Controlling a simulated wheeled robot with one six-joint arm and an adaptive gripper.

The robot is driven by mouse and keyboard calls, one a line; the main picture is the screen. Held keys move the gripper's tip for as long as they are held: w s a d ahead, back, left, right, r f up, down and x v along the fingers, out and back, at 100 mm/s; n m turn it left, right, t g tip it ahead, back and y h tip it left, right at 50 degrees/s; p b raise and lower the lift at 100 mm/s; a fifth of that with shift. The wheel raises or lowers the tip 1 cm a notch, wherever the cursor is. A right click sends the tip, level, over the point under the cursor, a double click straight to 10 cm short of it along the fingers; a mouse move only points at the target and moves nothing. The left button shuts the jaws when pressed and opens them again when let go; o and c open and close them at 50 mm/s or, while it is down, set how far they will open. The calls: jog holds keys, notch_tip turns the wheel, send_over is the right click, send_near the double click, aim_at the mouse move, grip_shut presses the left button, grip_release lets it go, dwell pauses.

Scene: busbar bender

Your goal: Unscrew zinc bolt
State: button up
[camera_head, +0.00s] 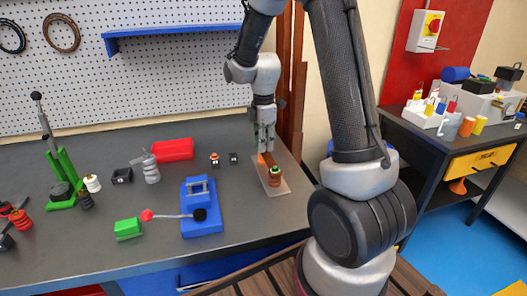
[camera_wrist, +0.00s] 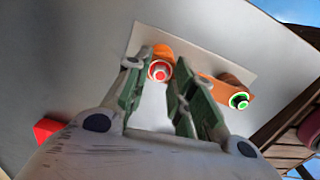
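Two orange-brown cylindrical pieces stand on a pale board. One has a red-ringed end (camera_wrist: 159,70) and one has a green-ringed end (camera_wrist: 238,101). The green-ringed one looks like the brown piece (camera_head: 274,177) in the head view. I cannot tell by its look which one is the zinc bolt. My gripper (camera_head: 264,147) points down over the far end of the board. In the wrist view its green-padded fingers (camera_wrist: 163,62) are apart, with the red-ringed piece between their tips. I see no clear contact with it.
The pale board (camera_head: 285,188) lies near the bench's right edge. A blue device (camera_head: 201,222) with a red-knobbed lever stands to the left. A red block (camera_head: 172,149), small dark parts and a green block (camera_head: 128,229) are spread further left.

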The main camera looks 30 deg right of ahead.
jog(key=shift+m, duration=1.1)
jog(key=m, duration=0.5)
jog(key=shift+m, duration=0.4)
jog(key=shift+m, duration=0.5)
jog(key=shift+c, duration=0.4)
grip_shut()
